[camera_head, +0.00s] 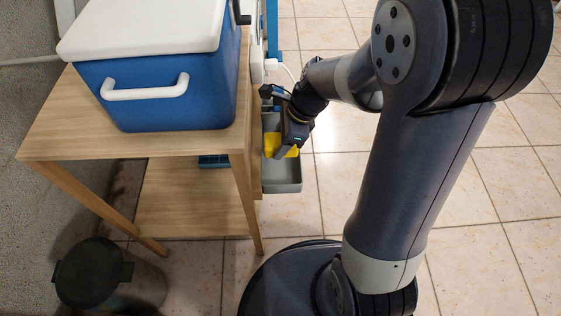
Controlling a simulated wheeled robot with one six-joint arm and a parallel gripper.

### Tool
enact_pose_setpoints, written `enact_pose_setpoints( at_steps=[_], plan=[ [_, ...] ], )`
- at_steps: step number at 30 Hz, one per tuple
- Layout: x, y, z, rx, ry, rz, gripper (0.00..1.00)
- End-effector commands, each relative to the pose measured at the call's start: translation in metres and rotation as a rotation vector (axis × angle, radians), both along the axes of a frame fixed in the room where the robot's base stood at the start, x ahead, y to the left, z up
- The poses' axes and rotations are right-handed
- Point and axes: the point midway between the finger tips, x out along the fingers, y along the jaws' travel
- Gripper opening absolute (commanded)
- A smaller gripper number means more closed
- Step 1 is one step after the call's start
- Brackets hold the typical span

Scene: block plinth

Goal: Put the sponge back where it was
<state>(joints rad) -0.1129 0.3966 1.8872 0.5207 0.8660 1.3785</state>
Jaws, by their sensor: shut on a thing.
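The yellow sponge (273,146) shows in the head view beside the right side of the wooden table. My gripper (283,148) is shut on it, and its fingers hide part of the sponge. The sponge and gripper are over or inside a narrow grey tray (283,186) at the table's right side. I cannot tell whether the sponge touches the tray's bottom.
A blue cooler (170,85) with a white lid and handle stands on the wooden table (60,128). A teal item (214,161) is on the lower shelf. A dark lidded bin (95,272) stands at the lower left. Tiled floor (490,190) is clear to the right.

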Motion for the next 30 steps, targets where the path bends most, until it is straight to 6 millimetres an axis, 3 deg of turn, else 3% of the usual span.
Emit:
enact_pose_setpoints(
  at_steps=[1, 3, 8, 15, 27, 28, 30],
  plan=[
    [-0.001, 0.0, -0.014, -0.001, 0.004, 0.002, 0.29],
    [-0.001, 0.0, -0.023, -0.001, 0.003, 0.001, 0.29],
    [0.0, 0.0, -0.034, -0.001, 0.001, 0.003, 0.29],
    [0.0, 0.0, -0.066, -0.001, 0.002, 0.003, 0.29],
    [0.0, 0.0, -0.071, -0.001, -0.001, 0.004, 0.29],
    [0.0, 0.0, -0.07, -0.001, -0.001, 0.004, 0.53],
    [0.0, 0.0, -0.069, -0.001, -0.001, 0.004, 0.58]
  ],
)
